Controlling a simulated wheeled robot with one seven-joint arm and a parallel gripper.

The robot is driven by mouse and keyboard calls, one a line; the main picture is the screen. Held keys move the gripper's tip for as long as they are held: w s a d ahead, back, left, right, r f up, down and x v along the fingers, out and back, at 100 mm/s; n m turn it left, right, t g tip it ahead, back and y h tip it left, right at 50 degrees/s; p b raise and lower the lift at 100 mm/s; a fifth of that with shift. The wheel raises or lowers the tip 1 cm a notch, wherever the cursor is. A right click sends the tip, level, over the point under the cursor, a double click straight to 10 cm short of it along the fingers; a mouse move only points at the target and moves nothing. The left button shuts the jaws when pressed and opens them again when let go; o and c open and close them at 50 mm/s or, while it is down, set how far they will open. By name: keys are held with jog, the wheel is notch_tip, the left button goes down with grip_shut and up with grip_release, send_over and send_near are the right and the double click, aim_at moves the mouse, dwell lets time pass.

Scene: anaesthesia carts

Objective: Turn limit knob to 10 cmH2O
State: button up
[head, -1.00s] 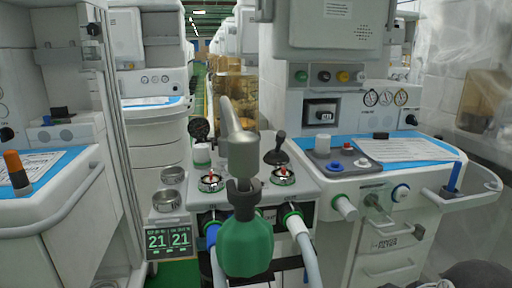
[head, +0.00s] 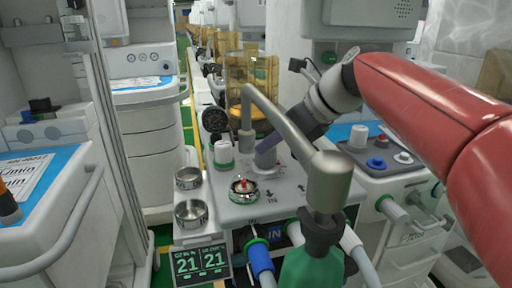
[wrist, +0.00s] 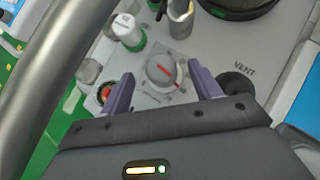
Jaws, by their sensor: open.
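The limit knob appears to be the round grey knob with a red line (wrist: 162,71) on the machine's light grey top. A printed scale curves beside it, but its marks are too small to read. My gripper (wrist: 160,76) is open, with one finger on either side of the knob in the wrist view. Contact with the knob cannot be told. In the head view, the knob (head: 266,158) is partly covered by my gripper (head: 268,146), which reaches down from the right.
A bent metal pipe (head: 285,118) above a green bag (head: 312,268) stands close in front of my gripper. A white knob with a green base (head: 223,153), a domed valve (head: 243,190) and a black gauge (head: 215,119) are left of the knob. A dark round part (wrist: 238,85) lies right.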

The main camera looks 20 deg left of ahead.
jog(key=x, duration=0.5)
jog(key=shift+a+f, duration=0.1)
jog(key=shift+f, duration=0.15)
jog(key=c, duration=1)
